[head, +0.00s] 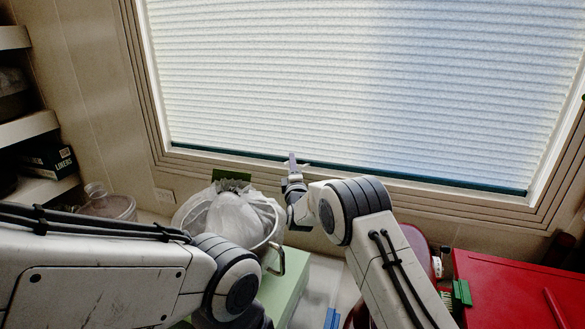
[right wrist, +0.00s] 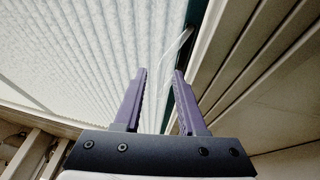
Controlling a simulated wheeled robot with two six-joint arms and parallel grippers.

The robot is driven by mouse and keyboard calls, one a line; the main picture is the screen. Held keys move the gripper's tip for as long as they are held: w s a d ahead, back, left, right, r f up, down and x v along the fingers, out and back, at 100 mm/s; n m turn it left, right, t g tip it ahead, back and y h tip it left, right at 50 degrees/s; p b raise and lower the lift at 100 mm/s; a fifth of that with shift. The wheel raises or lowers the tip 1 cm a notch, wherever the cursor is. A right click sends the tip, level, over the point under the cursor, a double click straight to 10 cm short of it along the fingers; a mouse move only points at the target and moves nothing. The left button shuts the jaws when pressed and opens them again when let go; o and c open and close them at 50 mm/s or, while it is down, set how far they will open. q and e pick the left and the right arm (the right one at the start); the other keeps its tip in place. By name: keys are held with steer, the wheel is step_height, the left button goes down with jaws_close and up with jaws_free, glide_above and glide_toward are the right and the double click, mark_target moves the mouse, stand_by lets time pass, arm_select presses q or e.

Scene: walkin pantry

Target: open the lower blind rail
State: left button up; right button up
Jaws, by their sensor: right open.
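The lower blind rail (head: 430,178) is a thin dark teal bar along the bottom edge of the pale pleated blind (head: 360,80), close to the window sill in the head view. In the right wrist view the rail (right wrist: 194,24) runs down behind the right-hand finger, with a pale curved strip (right wrist: 180,50) beside it. My right gripper (head: 292,162) is at the left part of the rail. Its two purple fingers (right wrist: 160,72) are apart with nothing clamped between them. Whether they touch the rail I cannot tell. My left arm shows at the lower left, but its gripper does not.
A metal pot (head: 272,240) with a white bag-like thing inside stands below the window. A red box (head: 510,285) is at the lower right, and a green block (head: 285,288) lies under the pot. Shelves (head: 28,127) stand at the left. The window frame (head: 450,200) borders the blind.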

jaws_close()
stand_by(1.5)
